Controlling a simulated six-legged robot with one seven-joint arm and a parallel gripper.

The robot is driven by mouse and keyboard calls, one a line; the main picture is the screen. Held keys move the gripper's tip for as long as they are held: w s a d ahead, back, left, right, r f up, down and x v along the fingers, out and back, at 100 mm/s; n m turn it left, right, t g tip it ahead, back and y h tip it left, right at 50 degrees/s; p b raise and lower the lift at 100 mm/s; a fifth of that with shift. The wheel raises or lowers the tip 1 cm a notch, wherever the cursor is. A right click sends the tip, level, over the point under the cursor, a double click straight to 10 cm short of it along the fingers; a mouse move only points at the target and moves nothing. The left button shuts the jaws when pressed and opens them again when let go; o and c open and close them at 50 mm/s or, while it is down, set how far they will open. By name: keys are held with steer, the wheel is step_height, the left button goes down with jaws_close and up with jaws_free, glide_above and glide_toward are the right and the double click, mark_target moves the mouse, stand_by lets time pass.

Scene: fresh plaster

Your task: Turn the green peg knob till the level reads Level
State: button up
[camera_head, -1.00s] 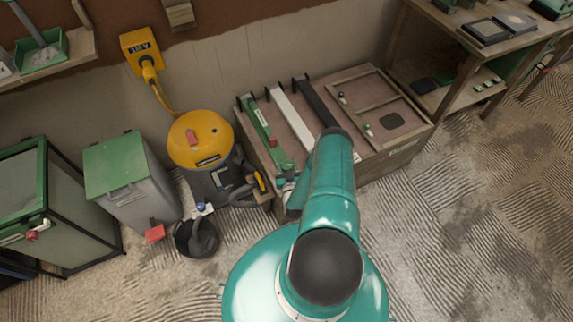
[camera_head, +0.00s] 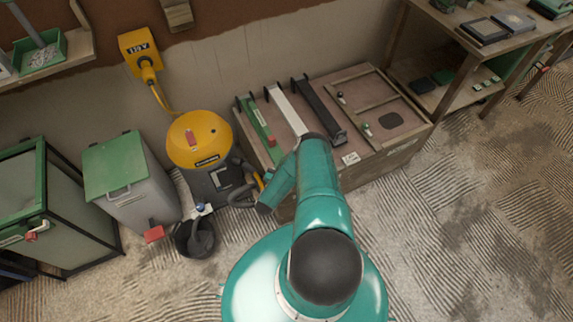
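A low wooden bench (camera_head: 405,152) stands against the wall with a framed panel on its right part. A small pale knob with a greenish tint (camera_head: 367,130) sits on this panel, and a similar small peg (camera_head: 341,97) is farther back. I cannot tell for sure which is the green peg knob. A small white label (camera_head: 350,158) lies at the bench's front edge; its text is too small to read. No level reading is legible. My teal arm bends over the bench's left front, and its end (camera_head: 265,208) hangs left of both pegs, apart from them. The fingers cannot be made out.
Green, white and black bars (camera_head: 284,108) lie on the bench's left. A yellow-topped vacuum (camera_head: 200,140), a black bucket (camera_head: 193,240) and a green-lidded bin (camera_head: 115,165) stand left. A wooden shelf (camera_head: 470,40) is at right. The floor at right is clear.

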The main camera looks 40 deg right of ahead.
steer(key=o, duration=1)
steer(key=shift+a, duration=0.1)
steer(key=shift+v, duration=6.85)
steer(key=shift+s, duration=0.1)
